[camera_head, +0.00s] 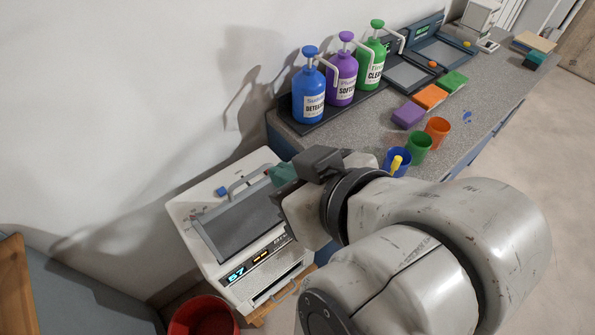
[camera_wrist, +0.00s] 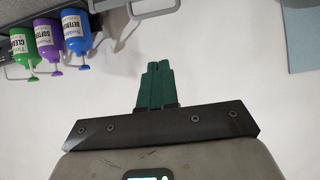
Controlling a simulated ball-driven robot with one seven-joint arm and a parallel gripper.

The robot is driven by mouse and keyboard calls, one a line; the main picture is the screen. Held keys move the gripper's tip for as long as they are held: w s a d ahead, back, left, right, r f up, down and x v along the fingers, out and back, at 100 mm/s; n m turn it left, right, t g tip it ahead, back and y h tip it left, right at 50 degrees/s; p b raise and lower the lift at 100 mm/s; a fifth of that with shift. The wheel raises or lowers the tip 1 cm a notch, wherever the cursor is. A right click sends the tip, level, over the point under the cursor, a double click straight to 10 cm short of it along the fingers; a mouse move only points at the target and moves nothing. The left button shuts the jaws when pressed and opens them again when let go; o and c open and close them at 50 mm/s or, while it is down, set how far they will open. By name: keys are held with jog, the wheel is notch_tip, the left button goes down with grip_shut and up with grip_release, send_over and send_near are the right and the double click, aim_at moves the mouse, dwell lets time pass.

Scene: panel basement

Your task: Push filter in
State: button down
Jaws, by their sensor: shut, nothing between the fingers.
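A white machine (camera_head: 190,215) stands against the wall at the lower left of the head view. Its top has a sloped grey panel (camera_head: 240,228) with a light bar handle behind it and a small blue piece (camera_head: 221,191). I cannot tell for sure which part is the filter. A handle-like bar (camera_head: 272,292) shows low on its front. My gripper (camera_head: 282,174) is above the right rear of the machine, apart from the grey panel. Its green fingers (camera_wrist: 155,85) are together in the wrist view, with nothing between them.
Blue, purple and green pump bottles (camera_head: 342,80) stand on a black tray on the counter (camera_head: 290,135). Sponges (camera_head: 430,97) and coloured cups (camera_head: 418,146) are near the counter's front edge. A red bucket (camera_head: 185,318) stands below the machine. Pale wall fills most of the wrist view.

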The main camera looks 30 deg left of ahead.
send_over(262, 226)
jog(key=s+d, duration=0.1)
jog(key=d, duration=0.2)
notch_tip(262, 226, down, 5)
jog(key=f, duration=0.2)
jog(key=a+f+p, duration=0.1)
jog(key=shift+f, duration=0.4)
jog(key=shift+w+f, duration=0.1)
jog(key=shift+f, duration=0.2)
notch_tip(262, 226, down, 21)
jog(key=b, duration=0.9)
jog(key=shift+r, duration=0.15)
